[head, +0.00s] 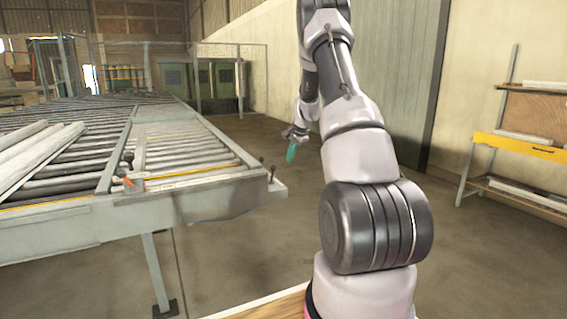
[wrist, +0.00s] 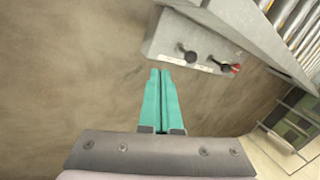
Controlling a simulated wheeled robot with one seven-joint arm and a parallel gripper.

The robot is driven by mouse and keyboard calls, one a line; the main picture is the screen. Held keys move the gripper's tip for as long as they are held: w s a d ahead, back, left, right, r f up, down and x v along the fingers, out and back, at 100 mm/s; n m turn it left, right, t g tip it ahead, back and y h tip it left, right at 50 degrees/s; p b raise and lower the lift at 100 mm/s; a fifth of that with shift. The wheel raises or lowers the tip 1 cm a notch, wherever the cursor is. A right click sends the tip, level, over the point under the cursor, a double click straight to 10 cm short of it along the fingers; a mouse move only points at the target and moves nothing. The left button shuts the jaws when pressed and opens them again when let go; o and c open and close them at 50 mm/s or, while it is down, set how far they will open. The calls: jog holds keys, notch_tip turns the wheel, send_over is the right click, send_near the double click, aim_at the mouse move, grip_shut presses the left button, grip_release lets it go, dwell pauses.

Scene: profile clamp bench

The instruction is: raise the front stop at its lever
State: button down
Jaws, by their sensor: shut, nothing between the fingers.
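My gripper (head: 291,152) hangs in the air just beyond the right corner of the roller bench (head: 150,205). Its teal fingers are closed together and empty, as the wrist view (wrist: 161,72) shows. In the wrist view, a dark round knob (wrist: 187,55) and a second dark knob with a red part (wrist: 227,68) sit on the grey bench corner, ahead and right of the fingertips, apart from them. In the head view, small dark-knobbed levers (head: 272,171) stand at that corner. I cannot tell which is the front stop's lever; the stop itself is not clear.
Another dark-knobbed lever (head: 128,158) with a red part stands on the bench's near side. Pale profiles (head: 40,150) lie on the rollers at left. A shelf rack with a yellow beam (head: 515,144) stands at right. The floor between is clear.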

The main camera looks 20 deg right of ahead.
jog(key=w+a+f, duration=0.1)
jog(key=w+f, duration=0.6)
jog(key=shift+w+a+f, duration=0.2)
jog(key=shift+w+a, duration=0.1)
jog(key=shift+w, duration=0.05)
jog(key=shift+r, duration=0.1)
